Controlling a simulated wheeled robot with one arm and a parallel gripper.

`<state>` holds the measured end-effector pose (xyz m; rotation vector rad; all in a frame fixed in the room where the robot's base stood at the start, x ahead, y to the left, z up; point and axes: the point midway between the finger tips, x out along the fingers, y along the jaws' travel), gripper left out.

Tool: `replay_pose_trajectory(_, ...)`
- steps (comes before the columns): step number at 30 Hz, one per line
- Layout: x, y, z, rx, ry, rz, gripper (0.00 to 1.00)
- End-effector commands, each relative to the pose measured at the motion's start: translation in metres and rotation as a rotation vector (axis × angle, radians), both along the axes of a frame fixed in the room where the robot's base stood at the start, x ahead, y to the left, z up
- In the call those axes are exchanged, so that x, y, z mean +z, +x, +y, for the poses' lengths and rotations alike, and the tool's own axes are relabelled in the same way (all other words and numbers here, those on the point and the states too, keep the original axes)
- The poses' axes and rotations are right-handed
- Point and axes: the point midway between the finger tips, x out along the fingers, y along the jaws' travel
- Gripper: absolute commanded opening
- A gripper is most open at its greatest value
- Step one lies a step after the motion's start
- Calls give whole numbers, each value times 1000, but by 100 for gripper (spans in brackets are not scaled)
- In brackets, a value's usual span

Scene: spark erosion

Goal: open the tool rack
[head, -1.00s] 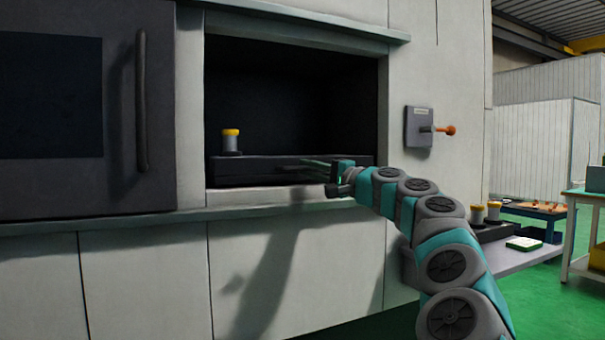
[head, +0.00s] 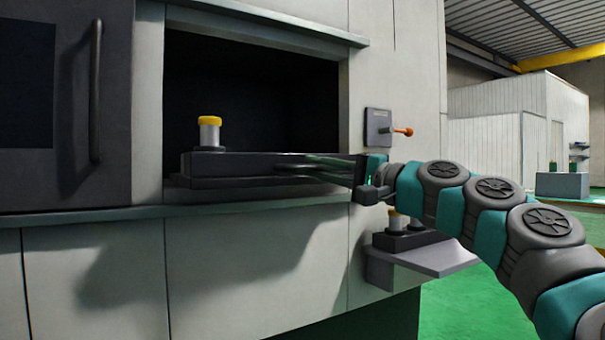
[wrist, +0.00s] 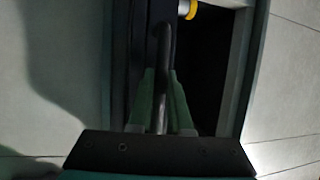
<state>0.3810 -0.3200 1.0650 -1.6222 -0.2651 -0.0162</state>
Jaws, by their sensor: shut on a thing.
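The tool rack (head: 205,164) is a dark, low block at the sill of the machine's open bay, carrying a grey tool with a yellow top (head: 209,132). Its right end overlaps the bay's right jamb in the head view. A dark handle bar (wrist: 163,50) runs along the rack's front; the rack (wrist: 122,50) is beside it in the wrist view. My gripper (head: 318,168) reaches in from the right. Its greenish fingers (wrist: 162,76) lie on both sides of the bar and are shut on it. The bar's far end is partly hidden.
A dark door with a vertical handle (head: 97,95) is on the left. A switch box (head: 378,128) with an orange-tipped lever is right of the bay. Below it, a shelf (head: 435,258) with yellow-topped tools sticks out. Green floor is free at right.

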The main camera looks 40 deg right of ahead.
Motion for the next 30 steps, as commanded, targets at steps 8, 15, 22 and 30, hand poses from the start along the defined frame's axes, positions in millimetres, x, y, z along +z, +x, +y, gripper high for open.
replay_pose_trajectory(8,-1,-25,5,-3,0,0,0)
replay_pose_trajectory(15,-1,-29,6,-3,-1,1,0)
replay_pose_trajectory(22,-1,-28,6,-3,-1,1,20)
replay_pose_trajectory(30,0,-28,6,-2,-1,0,30)
